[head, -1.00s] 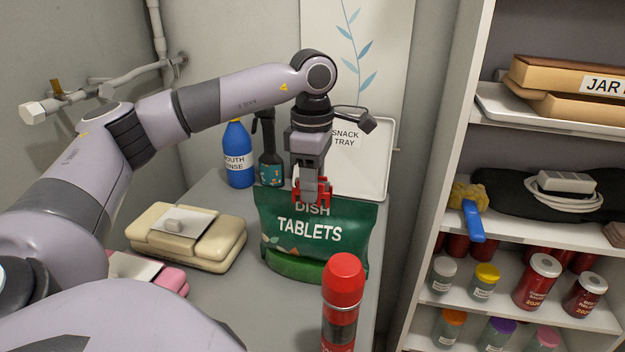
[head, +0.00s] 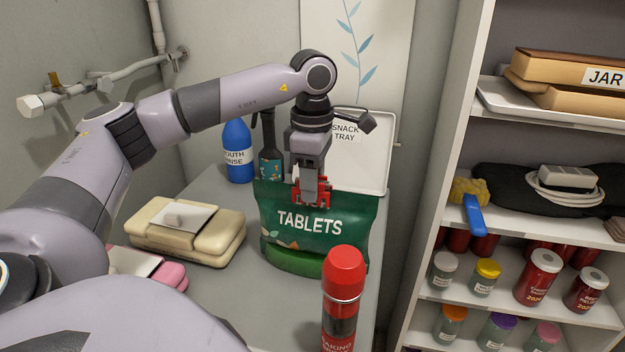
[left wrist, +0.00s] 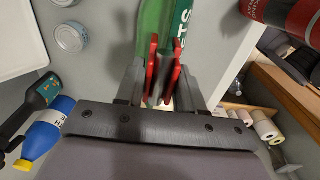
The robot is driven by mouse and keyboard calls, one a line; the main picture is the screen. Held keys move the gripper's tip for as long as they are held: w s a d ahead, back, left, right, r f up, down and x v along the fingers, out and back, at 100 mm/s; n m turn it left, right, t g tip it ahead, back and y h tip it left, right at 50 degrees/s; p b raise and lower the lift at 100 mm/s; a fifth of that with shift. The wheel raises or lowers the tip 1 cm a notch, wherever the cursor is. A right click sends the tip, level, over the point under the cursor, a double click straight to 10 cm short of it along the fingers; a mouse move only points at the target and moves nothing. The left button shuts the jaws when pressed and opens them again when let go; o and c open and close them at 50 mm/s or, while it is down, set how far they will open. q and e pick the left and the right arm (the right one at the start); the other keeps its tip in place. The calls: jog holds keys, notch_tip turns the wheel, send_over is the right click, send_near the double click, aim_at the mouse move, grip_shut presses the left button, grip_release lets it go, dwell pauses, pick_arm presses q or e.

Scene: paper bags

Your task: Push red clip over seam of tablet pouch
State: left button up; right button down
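The tablet pouch (head: 340,222) is a green bag labelled TABLETS, standing upright on the grey counter. My left gripper (head: 311,202) points down at its top edge, near the middle. It is shut on the red clip (head: 324,190), whose red parts show on both sides of the fingers, overlapping the upper front of the pouch. In the left wrist view the clip's two red jaws (left wrist: 152,66) stand apart between my fingers, with the green pouch (left wrist: 181,22) just beyond. How far the seam sits inside the jaws is hidden. My right gripper is not in view.
A red-capped bottle (head: 343,285) stands in front of the pouch. A blue bottle (head: 238,150), a dark spray bottle (head: 270,165) and a white snack tray (head: 365,165) are behind. A beige case (head: 200,240) lies left. Shelves (head: 535,130) stand right.

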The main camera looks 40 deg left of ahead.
pick_arm(q)
jog(key=o, duration=0.4)
jog(key=shift+r, duration=3.55)
